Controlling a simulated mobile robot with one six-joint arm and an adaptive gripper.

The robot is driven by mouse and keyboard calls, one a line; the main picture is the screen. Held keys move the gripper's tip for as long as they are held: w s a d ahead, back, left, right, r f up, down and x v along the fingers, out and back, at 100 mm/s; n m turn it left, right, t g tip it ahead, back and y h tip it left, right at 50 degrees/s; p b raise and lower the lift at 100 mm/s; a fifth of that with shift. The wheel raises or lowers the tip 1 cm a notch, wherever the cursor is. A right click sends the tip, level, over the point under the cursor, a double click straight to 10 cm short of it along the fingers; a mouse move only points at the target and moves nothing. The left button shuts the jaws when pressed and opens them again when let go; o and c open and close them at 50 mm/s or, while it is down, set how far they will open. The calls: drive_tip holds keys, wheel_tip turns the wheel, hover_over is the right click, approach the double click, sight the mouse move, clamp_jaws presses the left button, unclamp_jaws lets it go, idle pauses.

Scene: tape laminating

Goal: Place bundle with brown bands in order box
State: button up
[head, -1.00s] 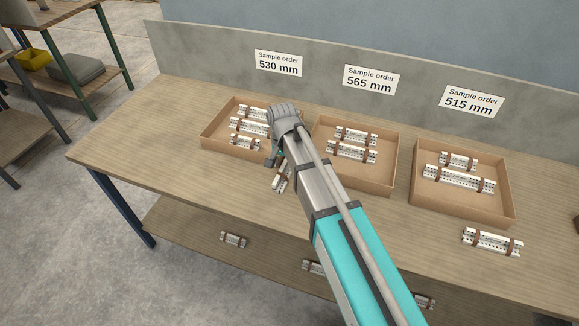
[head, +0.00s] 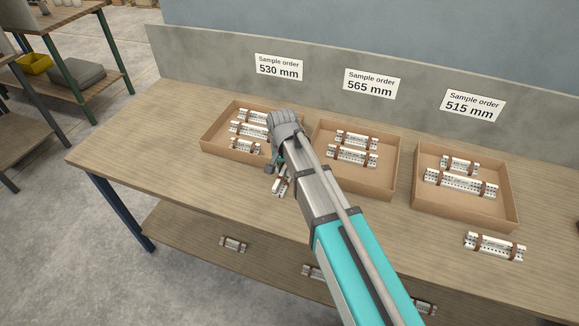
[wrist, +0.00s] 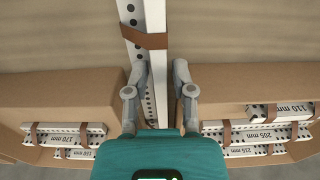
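A white perforated bundle with brown bands (head: 282,184) lies on the table in front of the gap between the left and middle boxes, partly hidden by my arm. In the wrist view the bundle (wrist: 145,40) runs lengthwise between my fingers, a brown band across it. My gripper (wrist: 160,68) is open, one finger on each side, with a visible gap at the right finger. Three order boxes stand behind: 530 mm (head: 205,140) with several banded bundles, 565 mm (head: 370,187) with two, 515 mm (head: 465,215) with two.
Another banded bundle (head: 494,246) lies at the table's right front. Further bundles (head: 233,243) lie on the lower shelf (head: 190,225). A grey back panel (head: 220,60) carries the order labels. The table's left front is clear.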

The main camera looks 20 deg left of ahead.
clamp_jaws()
drive_tip(key=shift+r, duration=0.15)
wheel_tip(320, 180, up, 10)
drive_tip(key=p, duration=1)
idle(0.8)
